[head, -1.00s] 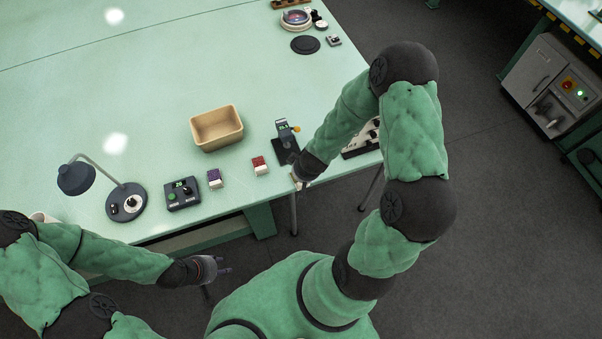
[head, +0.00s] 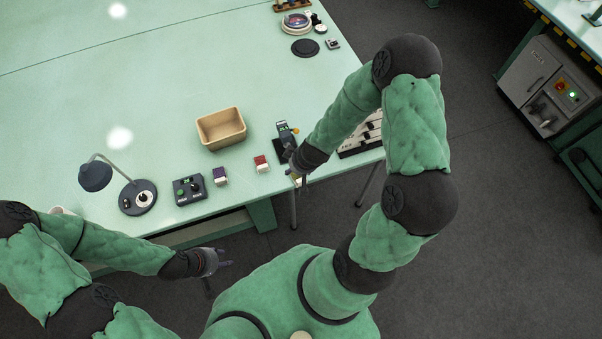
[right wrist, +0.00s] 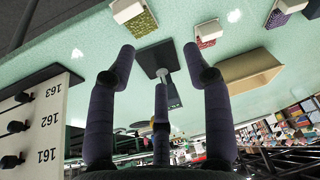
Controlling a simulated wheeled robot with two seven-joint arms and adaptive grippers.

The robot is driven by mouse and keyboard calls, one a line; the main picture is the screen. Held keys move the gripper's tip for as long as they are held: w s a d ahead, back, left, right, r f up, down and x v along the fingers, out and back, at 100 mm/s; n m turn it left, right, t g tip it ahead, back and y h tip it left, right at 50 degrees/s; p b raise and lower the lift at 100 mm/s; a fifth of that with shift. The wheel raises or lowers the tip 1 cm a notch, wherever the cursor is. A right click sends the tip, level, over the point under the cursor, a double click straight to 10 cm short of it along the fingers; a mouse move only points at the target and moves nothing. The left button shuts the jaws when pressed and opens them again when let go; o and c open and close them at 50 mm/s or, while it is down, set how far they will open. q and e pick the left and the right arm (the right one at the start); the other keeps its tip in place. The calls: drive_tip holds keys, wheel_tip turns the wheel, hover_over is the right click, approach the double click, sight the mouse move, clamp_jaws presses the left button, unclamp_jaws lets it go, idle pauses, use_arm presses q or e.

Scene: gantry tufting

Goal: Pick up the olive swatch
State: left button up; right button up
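The olive swatch (right wrist: 142,23), a small block with a white part and an olive tufted face, lies on the table near the top of the right wrist view. In the head view only a bit of it (head: 297,179) shows beside my right gripper, at the table's front edge. My right gripper (right wrist: 158,52) is open with nothing between its fingers. The swatch is beyond its fingertips, apart from them in the wrist view. My left gripper (head: 226,258) is open and empty in front of the table edge.
A red swatch (head: 262,164) and a purple swatch (head: 220,176) lie to the left. A tan bin (head: 221,129) stands behind them. A dark stand (head: 283,135) and a numbered white rack (right wrist: 45,120) are close to my right gripper. A control box (head: 189,190) and lamp (head: 96,176) stand left.

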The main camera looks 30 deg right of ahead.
drive_tip(key=w+a+n+y+b, duration=0.2)
drive_tip(key=w+a+n+b, duration=0.1)
drive_tip(key=a+n, duration=0.15)
drive_tip(key=n+g+h+b, duration=0.35)
drive_tip(key=n+b, duration=0.55)
drive_tip(key=n, duration=0.3)
hover_over(301, 178)
drive_tip(key=shift+g+y, duration=0.35)
drive_tip(key=shift+y, duration=0.1)
wheel_tip(301, 178, down, 6)
drive_tip(key=shift+s+r, duration=0.1)
drive_tip(key=shift+r, duration=0.15)
wheel_tip(301, 178, down, 5)
drive_tip(key=shift+b, duration=1)
drive_tip(key=c, duration=1)
